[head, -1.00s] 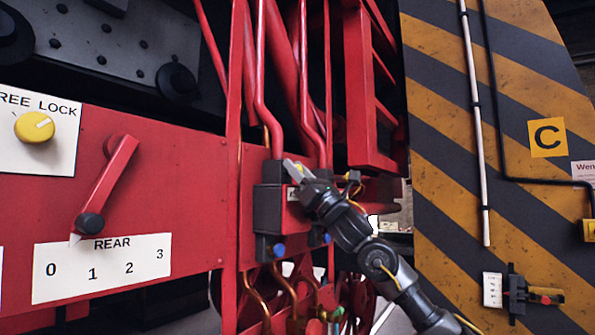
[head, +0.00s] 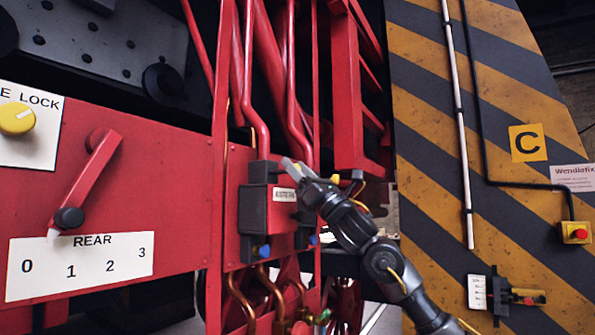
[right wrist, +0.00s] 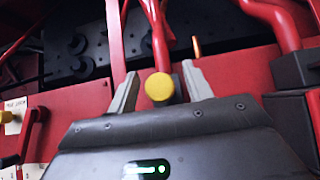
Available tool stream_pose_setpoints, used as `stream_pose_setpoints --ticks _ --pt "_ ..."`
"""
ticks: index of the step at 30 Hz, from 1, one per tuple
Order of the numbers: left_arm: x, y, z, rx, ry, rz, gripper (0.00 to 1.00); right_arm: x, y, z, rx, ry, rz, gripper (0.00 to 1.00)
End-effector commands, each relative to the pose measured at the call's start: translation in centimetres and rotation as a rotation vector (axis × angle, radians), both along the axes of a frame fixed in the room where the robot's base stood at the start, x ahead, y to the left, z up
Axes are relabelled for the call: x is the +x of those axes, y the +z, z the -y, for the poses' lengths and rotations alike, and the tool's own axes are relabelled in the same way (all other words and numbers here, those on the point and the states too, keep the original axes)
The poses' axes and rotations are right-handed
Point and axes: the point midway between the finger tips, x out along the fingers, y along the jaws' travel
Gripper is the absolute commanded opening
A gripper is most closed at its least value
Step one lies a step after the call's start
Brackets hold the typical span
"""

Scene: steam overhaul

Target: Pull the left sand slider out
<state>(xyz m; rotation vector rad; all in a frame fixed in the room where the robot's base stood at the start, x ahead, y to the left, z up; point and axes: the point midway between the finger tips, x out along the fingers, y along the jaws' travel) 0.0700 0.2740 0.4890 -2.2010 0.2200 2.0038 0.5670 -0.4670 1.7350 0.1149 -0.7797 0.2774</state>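In the head view my right gripper (head: 292,168) is in front of the top of a dark box unit (head: 256,208) with a small label too small to read. Two blue knobs show under the boxes, one at the left (head: 264,251) and one at the right (head: 312,240). No part is clearly marked as the left sand slider. In the right wrist view the gripper's grey fingers (right wrist: 160,88) are spread apart. A round yellow knob (right wrist: 159,87) appears between their tips; contact cannot be told. My left gripper is out of view.
Red pipes (head: 290,90) run down to the boxes. A red lever (head: 88,180) stands over a REAR scale plate (head: 80,267) at left, below a yellow knob (head: 17,118). A striped yellow-black wall (head: 430,150) fills the right side, behind my forearm.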

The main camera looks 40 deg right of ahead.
Motion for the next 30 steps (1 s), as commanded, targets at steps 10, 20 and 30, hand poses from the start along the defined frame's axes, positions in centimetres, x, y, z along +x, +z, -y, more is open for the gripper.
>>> stream_pose_setpoints --ticks 10,20,30 --pt "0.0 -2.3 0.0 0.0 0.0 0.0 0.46 -1.8 -2.4 0.6 -0.001 -0.003 0.0 0.5" --pt "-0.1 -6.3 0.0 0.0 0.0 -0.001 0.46 -6.0 -6.8 2.0 -0.001 -0.004 -0.001 0.5" --pt "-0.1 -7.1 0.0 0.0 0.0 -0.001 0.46 -7.5 -7.7 2.4 0.001 -0.001 0.0 0.5"
